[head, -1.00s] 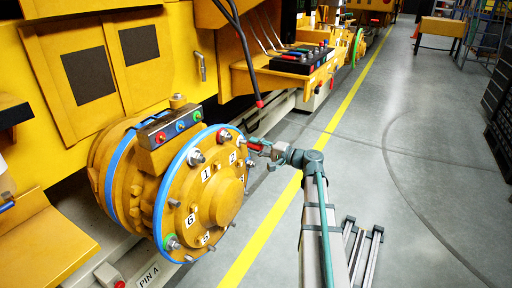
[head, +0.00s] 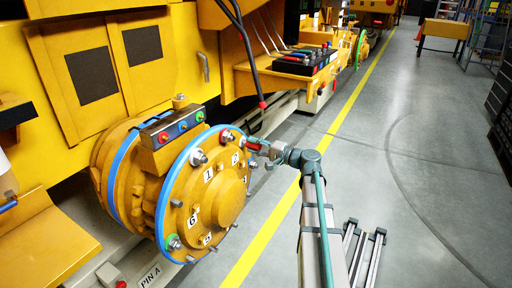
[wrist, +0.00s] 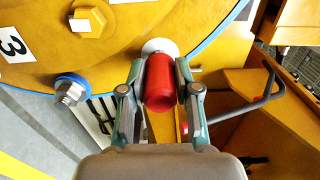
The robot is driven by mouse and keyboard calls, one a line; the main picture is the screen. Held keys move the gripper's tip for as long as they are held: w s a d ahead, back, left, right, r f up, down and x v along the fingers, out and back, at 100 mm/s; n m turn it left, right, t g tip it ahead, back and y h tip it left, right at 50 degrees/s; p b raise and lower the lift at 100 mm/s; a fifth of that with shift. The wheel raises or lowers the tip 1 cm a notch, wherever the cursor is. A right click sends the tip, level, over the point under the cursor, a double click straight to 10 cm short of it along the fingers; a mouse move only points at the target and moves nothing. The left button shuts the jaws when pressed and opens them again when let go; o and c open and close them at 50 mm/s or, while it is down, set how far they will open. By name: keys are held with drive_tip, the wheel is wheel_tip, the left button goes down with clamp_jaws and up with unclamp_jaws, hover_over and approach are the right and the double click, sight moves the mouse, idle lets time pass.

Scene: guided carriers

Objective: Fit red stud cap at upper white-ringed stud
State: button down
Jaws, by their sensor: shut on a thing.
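My gripper (wrist: 160,76) is shut on the red stud cap (wrist: 160,88) in the wrist view, one finger on each side of it. The cap points away from me at a white ring (wrist: 158,46) on the edge of the yellow hub. The cap hides the stud inside that ring, so I cannot tell whether the cap is on the stud or just short of it. In the head view my gripper (head: 260,147) is at the right rim of the hub (head: 215,200), with a bit of red showing between its fingers.
A blue-ringed stud (wrist: 69,90) stands left of the gripper in the wrist view. A dark bent rod (wrist: 245,103) juts out on the right. Other studs and number labels (head: 193,219) cover the hub face. The floor right of the yellow line (head: 290,205) is largely clear.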

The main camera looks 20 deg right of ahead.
drive_tip(key=shift+x, duration=1.05)
drive_tip(key=c, duration=0.7)
unclamp_jaws()
drive_tip(key=shift+c, duration=0.2)
drive_tip(key=shift+s, duration=0.1)
drive_tip(key=v, duration=1.2)
